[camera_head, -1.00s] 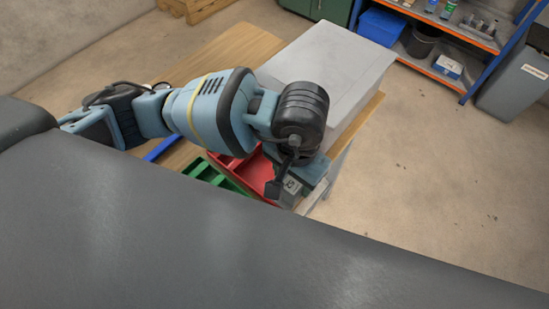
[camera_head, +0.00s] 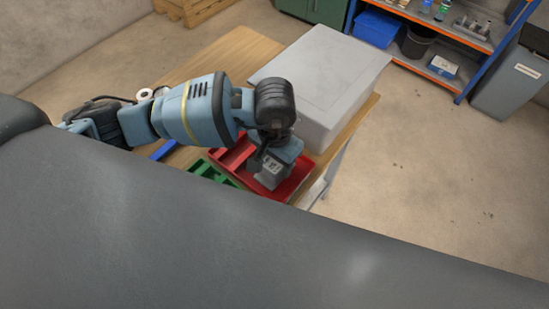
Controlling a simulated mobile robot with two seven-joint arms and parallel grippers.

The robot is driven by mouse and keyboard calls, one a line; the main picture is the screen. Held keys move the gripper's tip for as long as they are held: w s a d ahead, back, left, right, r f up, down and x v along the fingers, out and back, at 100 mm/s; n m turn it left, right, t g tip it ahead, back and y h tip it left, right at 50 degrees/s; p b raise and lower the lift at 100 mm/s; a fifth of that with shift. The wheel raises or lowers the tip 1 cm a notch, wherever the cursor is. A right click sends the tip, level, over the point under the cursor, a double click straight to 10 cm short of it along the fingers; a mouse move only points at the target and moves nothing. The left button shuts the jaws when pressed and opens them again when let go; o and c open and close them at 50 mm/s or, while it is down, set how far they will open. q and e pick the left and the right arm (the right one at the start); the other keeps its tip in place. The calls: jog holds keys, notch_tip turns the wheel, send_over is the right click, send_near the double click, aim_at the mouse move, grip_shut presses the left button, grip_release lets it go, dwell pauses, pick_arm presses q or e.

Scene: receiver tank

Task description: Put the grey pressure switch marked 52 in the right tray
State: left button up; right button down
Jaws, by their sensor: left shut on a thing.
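A grey pressure switch (camera_head: 270,174) with a dark number, too small to read surely, is held in my left gripper (camera_head: 273,160). The gripper points down and is shut on it. The switch shows over the red tray (camera_head: 292,187), which is the tray farther right on the table. I cannot tell whether the switch touches the tray floor. A green tray (camera_head: 204,168) lies left of the red one, and a strip of blue (camera_head: 163,150), perhaps another tray, shows farther left. My arm hides parts of the trays. My right gripper is out of the picture.
A large grey box (camera_head: 320,75) stands on the wooden table (camera_head: 240,48) just behind the red tray. A white roll (camera_head: 145,94) lies behind my left arm. A shelf (camera_head: 440,62) with a blue bin (camera_head: 378,27) stands at the back. The floor at right is clear.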

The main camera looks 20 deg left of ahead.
pick_arm(q)
jog(key=shift+f, duration=0.15)
jog(key=o, duration=1.2)
notch_tip(320, 180, up, 12)
jog(key=shift+r, duration=0.2)
